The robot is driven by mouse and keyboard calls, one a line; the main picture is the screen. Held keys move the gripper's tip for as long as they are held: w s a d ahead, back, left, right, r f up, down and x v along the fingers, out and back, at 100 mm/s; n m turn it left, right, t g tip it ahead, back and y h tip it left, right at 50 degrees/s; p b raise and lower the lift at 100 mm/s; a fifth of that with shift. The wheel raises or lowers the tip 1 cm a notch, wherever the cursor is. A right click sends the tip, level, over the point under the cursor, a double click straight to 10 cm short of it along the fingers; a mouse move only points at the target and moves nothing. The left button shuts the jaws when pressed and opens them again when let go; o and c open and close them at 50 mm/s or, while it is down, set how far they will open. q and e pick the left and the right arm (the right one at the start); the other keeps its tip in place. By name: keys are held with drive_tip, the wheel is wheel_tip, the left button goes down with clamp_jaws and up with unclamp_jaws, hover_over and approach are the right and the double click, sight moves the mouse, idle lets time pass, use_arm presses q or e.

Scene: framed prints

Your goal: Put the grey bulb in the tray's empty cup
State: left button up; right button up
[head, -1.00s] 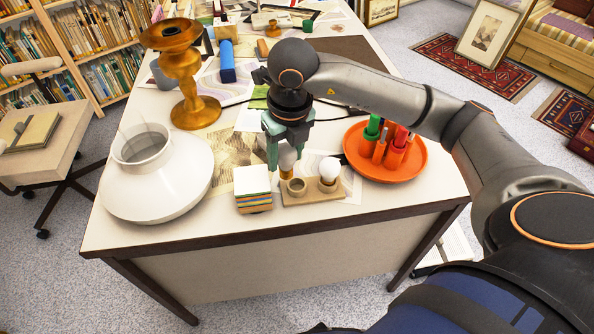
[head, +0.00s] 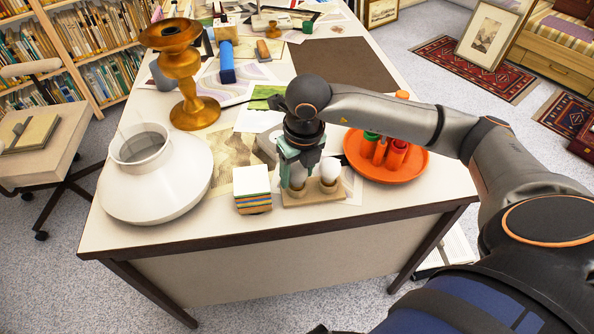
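The small tan tray (head: 314,200) stands near the front edge of the desk. It has two cups side by side. A white bulb (head: 331,169) sits in its right cup (head: 329,186). My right gripper (head: 298,174) is over the left cup (head: 297,194), fingers pointing down, one on each side of the grey bulb (head: 298,179). It appears shut on the bulb. The bulb's lower end is at the left cup; I cannot tell how deep it sits. The fingers hide part of the bulb. My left gripper is out of view.
A stack of coloured cards (head: 252,189) stands just left of the tray. An orange dish (head: 413,166) with red and green cylinders is close on the right, under my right forearm. A white vase (head: 160,185) and a golden candlestick (head: 190,90) stand left.

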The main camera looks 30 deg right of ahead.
drive_tip(key=shift+o, duration=0.4)
drive_tip(key=shift+r, duration=0.15)
drive_tip(key=shift+r, duration=0.25)
drive_tip(key=r, duration=0.3)
drive_tip(key=s+r+p, duration=0.1)
drive_tip(key=r, duration=0.7)
drive_tip(key=shift+s+r+p, duration=0.25)
drive_tip(key=shift+s+p, duration=0.15)
